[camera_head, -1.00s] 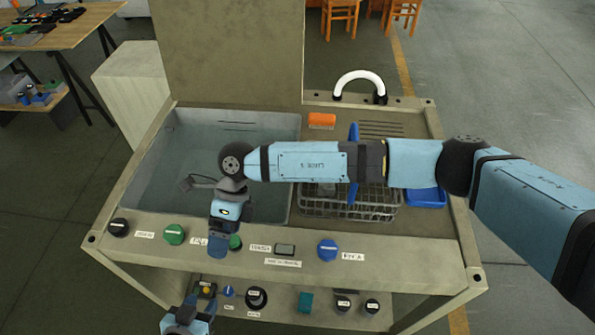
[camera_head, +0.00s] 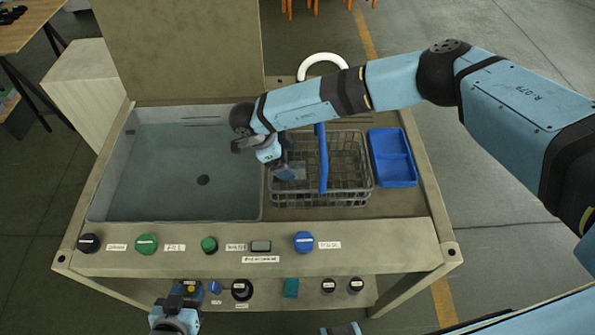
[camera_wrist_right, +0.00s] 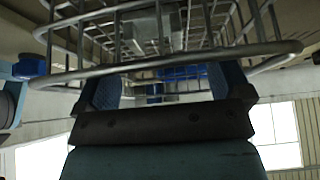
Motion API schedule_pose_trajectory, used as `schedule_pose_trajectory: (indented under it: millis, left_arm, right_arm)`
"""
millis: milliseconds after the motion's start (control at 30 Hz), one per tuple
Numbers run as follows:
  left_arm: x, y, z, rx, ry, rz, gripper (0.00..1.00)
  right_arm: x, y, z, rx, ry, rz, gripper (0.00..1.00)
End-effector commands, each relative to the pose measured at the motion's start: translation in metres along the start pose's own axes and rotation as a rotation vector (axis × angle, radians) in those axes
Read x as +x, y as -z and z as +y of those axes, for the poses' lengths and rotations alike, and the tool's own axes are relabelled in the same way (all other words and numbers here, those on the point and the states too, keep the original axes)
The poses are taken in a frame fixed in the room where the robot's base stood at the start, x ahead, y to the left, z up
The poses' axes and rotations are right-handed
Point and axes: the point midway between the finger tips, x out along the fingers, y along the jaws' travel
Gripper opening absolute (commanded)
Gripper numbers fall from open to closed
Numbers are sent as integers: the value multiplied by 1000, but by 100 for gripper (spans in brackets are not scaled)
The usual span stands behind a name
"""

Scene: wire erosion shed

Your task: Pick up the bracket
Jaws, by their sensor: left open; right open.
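I cannot make out a bracket clearly in the head view. The wire basket (camera_head: 345,195) with a blue handle (camera_head: 323,160) stands on the bench right of the sink. In the right wrist view the gripper (camera_wrist_right: 165,88) is open, with wire bars (camera_wrist_right: 150,66) of the basket close by. A pale grey piece (camera_wrist_right: 150,30) shows behind the bars; I cannot tell whether it is the bracket. My left gripper (camera_head: 180,302) is low in front of the bench, far from the basket.
A water-filled sink (camera_head: 165,175) is left of the basket. A blue tray (camera_head: 393,158) is to its right. Knobs, including a blue one (camera_head: 303,242), line the front panel. A white curved pipe (camera_head: 320,62) rises behind. Small items sit on the lower shelf (camera_head: 270,295).

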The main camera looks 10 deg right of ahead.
Motion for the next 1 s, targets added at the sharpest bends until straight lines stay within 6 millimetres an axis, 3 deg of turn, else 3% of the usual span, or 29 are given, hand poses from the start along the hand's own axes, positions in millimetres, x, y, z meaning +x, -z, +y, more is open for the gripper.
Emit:
schedule_pose_trajectory:
  millis: [167, 500, 700, 767, 1000]
  left_arm:
    - [-3, 4, 0, 0, 0, 0, 43]
    - [-11, 18, -3, 2, 8, 7, 43]
    - [-10, 16, -4, 1, 10, 5, 43]
    - [-10, 15, -4, 0, 10, 3, 43]
    - [-10, 14, -3, -1, 8, 0, 43]
  right_arm:
    - [9, 0, 2, 0, -1, 0, 96]
    - [53, -1, 5, 0, 0, 0, 96]
    - [55, -2, 5, -1, 0, -1, 96]
    - [54, -2, 5, -1, 0, -1, 84]
    - [54, -2, 5, 0, 0, -1, 29]
